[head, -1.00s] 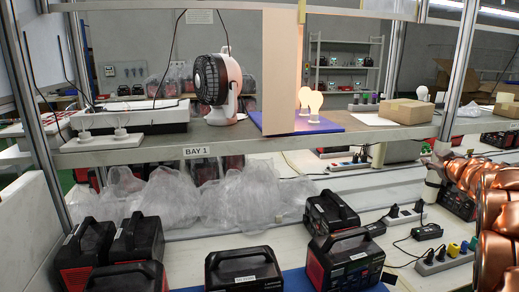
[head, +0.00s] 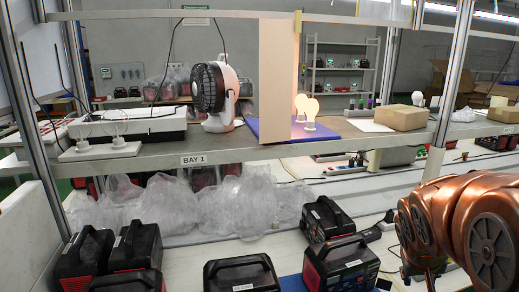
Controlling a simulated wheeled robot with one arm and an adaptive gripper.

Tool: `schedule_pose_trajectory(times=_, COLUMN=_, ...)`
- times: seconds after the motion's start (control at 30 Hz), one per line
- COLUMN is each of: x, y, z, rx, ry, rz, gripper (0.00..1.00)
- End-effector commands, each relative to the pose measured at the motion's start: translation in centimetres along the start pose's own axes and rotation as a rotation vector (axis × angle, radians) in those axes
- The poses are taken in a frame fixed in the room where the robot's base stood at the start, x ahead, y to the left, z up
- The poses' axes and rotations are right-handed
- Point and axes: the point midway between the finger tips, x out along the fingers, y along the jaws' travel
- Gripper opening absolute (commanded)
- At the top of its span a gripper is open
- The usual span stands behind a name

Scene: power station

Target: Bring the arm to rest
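My copper-coloured arm (head: 455,225) enters at the right edge of the head view, in front of the lower bench. Its rounded joints are bent, and a lower part drops toward the bottom edge. I cannot make out my gripper or its fingers in this view. No held object shows.
The Bay 1 shelf (head: 225,158) carries a fan (head: 215,92), a tan upright panel (head: 279,75), lit bulbs (head: 307,108) and a cardboard box (head: 401,117). Below are plastic bags (head: 215,205) and several black-red power units (head: 340,265). A metal post (head: 448,90) rises behind my arm.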

Motion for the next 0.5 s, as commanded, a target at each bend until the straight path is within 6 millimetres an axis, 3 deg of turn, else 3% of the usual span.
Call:
schedule_pose_trajectory(times=0.1, x=-1.8, y=-3.3, z=6.3, rx=-0.044, ry=-0.141, rz=-0.080, gripper=0.38)
schedule_pose_trajectory(times=0.3, x=-5.3, y=-7.9, z=16.5, rx=-0.140, ry=-0.364, rz=-0.219, gripper=0.38)
schedule_pose_trajectory(times=0.4, x=-6.9, y=-9.3, z=20.4, rx=-0.188, ry=-0.451, rz=-0.274, gripper=0.38)
schedule_pose_trajectory(times=0.5, x=-8.1, y=-10.1, z=23.1, rx=-0.224, ry=-0.514, rz=-0.312, gripper=0.38)
